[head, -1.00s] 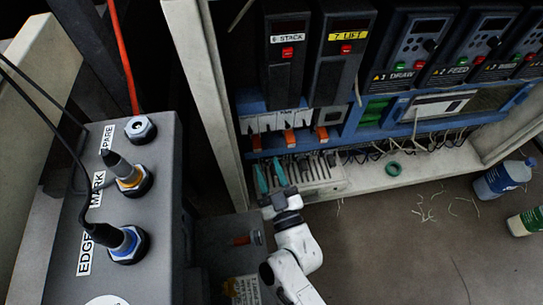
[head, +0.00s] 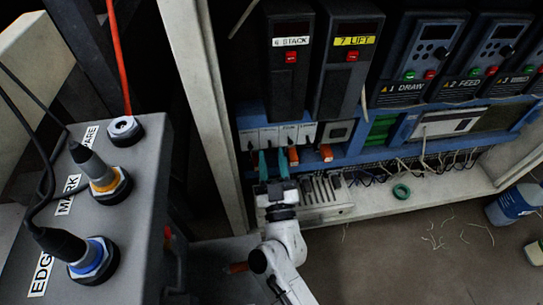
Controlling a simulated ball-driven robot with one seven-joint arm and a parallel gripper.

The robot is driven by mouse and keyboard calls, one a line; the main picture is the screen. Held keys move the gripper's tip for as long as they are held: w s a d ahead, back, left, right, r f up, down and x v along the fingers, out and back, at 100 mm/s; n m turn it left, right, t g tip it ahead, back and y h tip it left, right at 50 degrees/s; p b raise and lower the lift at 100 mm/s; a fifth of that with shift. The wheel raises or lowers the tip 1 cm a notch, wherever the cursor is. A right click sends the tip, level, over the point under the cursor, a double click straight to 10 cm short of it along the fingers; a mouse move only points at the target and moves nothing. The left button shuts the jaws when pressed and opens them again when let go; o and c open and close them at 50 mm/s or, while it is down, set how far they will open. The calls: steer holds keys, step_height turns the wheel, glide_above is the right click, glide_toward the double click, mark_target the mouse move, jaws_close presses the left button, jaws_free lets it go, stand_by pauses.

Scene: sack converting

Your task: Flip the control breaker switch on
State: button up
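A row of white breakers (head: 288,135) sits on the blue rail at the bottom left of the open cabinet. Two orange levers (head: 293,155) and (head: 326,153) stick out low on this row. Their labels are too small to read, so I cannot tell which breaker is the control one. My gripper (head: 274,163) has two teal fingers, apart with an empty gap between them. It points up at the left breakers, just left of the nearer orange lever. The fingers cover part of the row, and I cannot tell whether they touch it.
Drive units labelled 6 STACK (head: 290,60) and 7 LIFT (head: 350,60) stand above the breakers. The pale cabinet post (head: 205,100) and grey connector box (head: 130,190) are at left. A green ring (head: 401,191) lies on the cabinet's bottom ledge; a blue bottle (head: 512,204) stands at right.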

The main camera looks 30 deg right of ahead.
steer(key=shift+w+d+r, duration=0.15)
steer(key=shift+w+r, duration=0.1)
steer(key=shift+w, duration=0.35)
steer(key=shift+c, duration=0.5)
jaws_close()
